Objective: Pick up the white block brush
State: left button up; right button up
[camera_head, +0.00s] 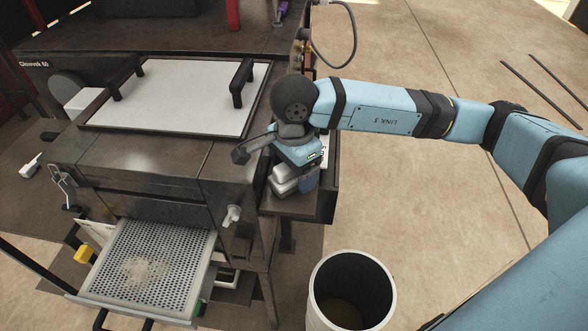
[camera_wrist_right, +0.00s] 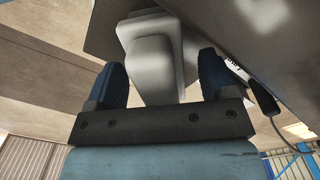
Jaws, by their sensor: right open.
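The white block brush (camera_head: 283,181) appears as a pale, stepped block on the small dark side shelf (camera_head: 300,206), right of the press. My right gripper (camera_head: 299,165) is over it and hides part of it in the head view. In the right wrist view, the brush (camera_wrist_right: 153,62) shows as a grey-white block with a narrower raised part, lying beyond and between the two blue fingertips of my right gripper (camera_wrist_right: 161,76). The fingers are open, with a visible gap at each side of the narrower part. I cannot tell how deep the brush sits between them. My left gripper is out of view.
The dark metal press (camera_head: 150,165) stands close at the left, with a white-topped lid (camera_head: 180,95) and a perforated tray (camera_head: 150,268) in front. A white bin (camera_head: 351,290) stands on the floor below the shelf. Open floor (camera_head: 440,225) lies to the right.

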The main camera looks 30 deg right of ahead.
jog(key=shift+f, duration=0.55)
jog(key=c, duration=1.1)
jog(key=shift+r, duration=0.15)
jog(key=shift+c, duration=0.2)
notch_tip(320, 180, up, 20)
